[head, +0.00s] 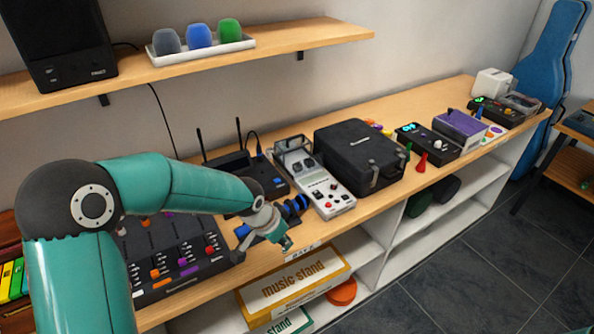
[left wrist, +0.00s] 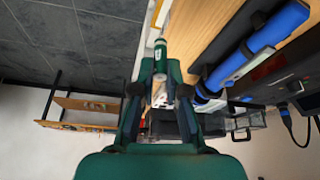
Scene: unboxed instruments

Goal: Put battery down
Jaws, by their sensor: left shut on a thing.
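In the head view the battery is too small and too covered by the gripper to make out clearly. My right gripper is in neither view.
A mixer (head: 170,255) is left of the gripper and a white-and-grey device (head: 325,190) is right of it. A black case (head: 360,155) stands farther right. A music stand box (head: 295,285) lies on the lower shelf. Some bare wood (head: 385,200) shows along the front edge.

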